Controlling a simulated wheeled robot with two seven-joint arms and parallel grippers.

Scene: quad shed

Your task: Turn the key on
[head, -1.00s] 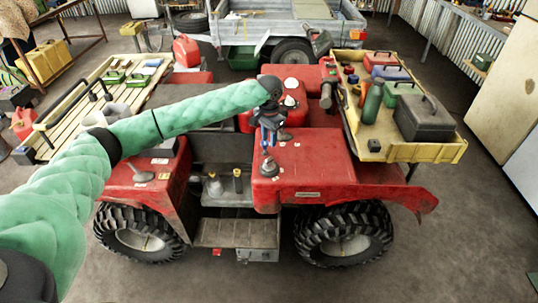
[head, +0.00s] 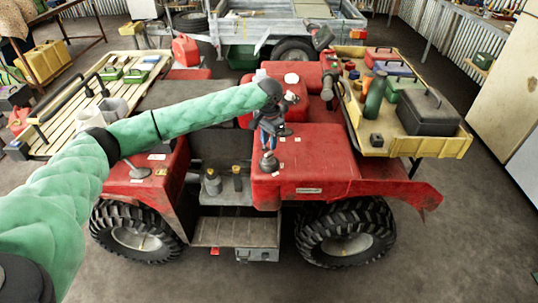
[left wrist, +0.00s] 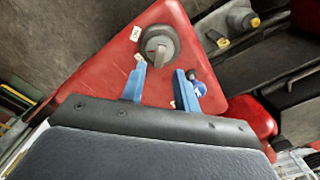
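A round grey key switch (left wrist: 158,45) with a raised bar across its middle sits on the red bodywork in the left wrist view. In the head view the switch (head: 269,164) is a dark knob on the red quad (head: 312,160), just below my left gripper (head: 268,146). In the left wrist view the two blue fingers of my left gripper (left wrist: 160,72) are apart with nothing between them. Their tips are just short of the switch, which appears beyond the gap. I cannot tell whether they touch it. My right gripper is in neither view.
A yellow rack tray (head: 455,149) with a dark toolbox (head: 428,113) and bottles is on the quad's right. A slatted rack (head: 68,124) holds containers on the left. A trailer (head: 345,28) stands behind. The floor in front is clear.

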